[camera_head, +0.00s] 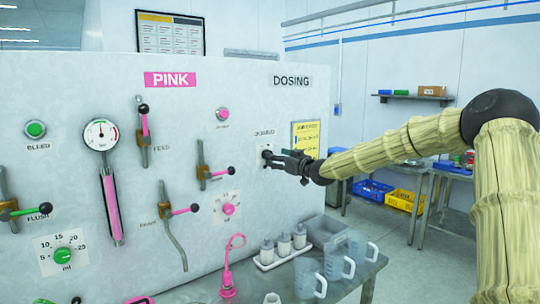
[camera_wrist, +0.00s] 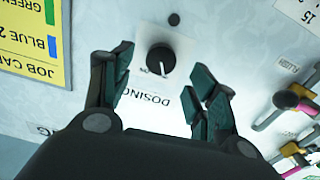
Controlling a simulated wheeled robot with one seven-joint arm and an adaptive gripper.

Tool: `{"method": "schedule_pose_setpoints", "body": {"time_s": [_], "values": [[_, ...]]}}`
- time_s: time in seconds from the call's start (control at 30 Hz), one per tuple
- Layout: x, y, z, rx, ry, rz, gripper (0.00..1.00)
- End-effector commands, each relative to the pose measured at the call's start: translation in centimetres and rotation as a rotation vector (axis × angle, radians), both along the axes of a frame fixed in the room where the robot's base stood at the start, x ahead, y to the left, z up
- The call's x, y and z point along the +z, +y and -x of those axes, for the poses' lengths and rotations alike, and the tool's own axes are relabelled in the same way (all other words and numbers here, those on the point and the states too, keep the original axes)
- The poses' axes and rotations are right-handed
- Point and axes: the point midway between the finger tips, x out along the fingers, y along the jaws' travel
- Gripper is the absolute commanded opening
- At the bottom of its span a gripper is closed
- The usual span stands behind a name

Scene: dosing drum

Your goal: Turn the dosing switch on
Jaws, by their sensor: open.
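The dosing switch is a black rotary knob (camera_wrist: 161,60) on a small white plate, with a white pointer mark on it. In the wrist view it sits ahead of my gripper (camera_wrist: 163,73), between the two fingers and near the tip line. The fingers are spread, with a visible gap on both sides of the knob. In the head view the knob (camera_head: 266,154) is on the panel under the DOSING sign (camera_head: 291,81), just left of my gripper (camera_head: 281,159). The small print around the knob is too blurred to read fully.
The white panel (camera_head: 70,110) carries levers, a gauge (camera_head: 101,135) and other knobs to the left. A yellow job card (camera_head: 306,138) hangs right of the switch. A table below holds white bottles (camera_head: 283,244) and clear jugs (camera_head: 336,255).

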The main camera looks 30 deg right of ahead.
Motion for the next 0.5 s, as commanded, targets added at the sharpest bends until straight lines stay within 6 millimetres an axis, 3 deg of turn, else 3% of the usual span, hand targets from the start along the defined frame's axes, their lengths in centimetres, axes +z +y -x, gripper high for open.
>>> {"method": "schedule_pose_setpoints", "body": {"time_s": [0.5], "values": [[0.0, 0.3, -4.4, 0.000, 0.001, 0.000, 0.58]]}}
